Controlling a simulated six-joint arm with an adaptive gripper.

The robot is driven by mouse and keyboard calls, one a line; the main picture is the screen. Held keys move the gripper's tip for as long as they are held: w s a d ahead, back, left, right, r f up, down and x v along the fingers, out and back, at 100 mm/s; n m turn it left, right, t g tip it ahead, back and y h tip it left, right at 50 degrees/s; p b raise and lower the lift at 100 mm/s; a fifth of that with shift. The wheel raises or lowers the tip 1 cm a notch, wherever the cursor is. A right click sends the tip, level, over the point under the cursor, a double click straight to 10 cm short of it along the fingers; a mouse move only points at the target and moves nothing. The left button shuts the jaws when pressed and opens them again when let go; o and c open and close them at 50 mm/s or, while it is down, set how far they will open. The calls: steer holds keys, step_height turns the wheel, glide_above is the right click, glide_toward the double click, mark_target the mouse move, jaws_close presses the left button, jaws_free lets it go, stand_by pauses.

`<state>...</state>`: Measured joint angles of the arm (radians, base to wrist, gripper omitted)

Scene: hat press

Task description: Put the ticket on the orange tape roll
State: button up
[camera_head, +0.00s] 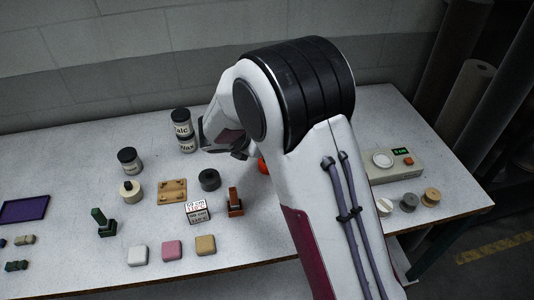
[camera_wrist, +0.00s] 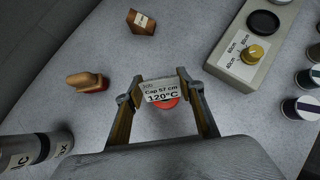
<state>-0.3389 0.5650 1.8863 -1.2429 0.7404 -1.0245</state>
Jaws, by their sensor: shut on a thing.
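The ticket (camera_wrist: 159,90) is a small white card with printed lines reading "Job", "Cap 57 cm" and "120°C". My gripper (camera_wrist: 157,84) is shut on it, one finger at each side edge, in the wrist view. A round orange-red thing, seemingly the orange tape roll (camera_wrist: 168,103), shows partly below the ticket in that view. I cannot tell whether they touch. In the head view the orange roll (camera_head: 263,166) is partly hidden by my arm. My gripper (camera_head: 242,153) is just left of it there, and the ticket cannot be made out.
A dark grey roll (camera_head: 209,180), a wooden stamp (camera_head: 235,202) and a small sign (camera_head: 197,212) are nearby. A device with a green display (camera_head: 396,160) and several spools (camera_head: 408,202) stand right.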

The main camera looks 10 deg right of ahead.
steer(key=shift+f, duration=0.1)
steer(key=shift+f, duration=1.8)
steer(key=shift+f, duration=0.15)
steer(key=o, duration=0.7)
steer(key=shift+c, duration=0.2)
steer(key=shift+r, duration=0.2)
steer(key=shift+s+a+r, duration=0.25)
steer(key=shift+a+r, duration=0.1)
steer(key=shift+r, duration=0.05)
steer(key=v, duration=1.1)
steer(key=shift+d, duration=0.1)
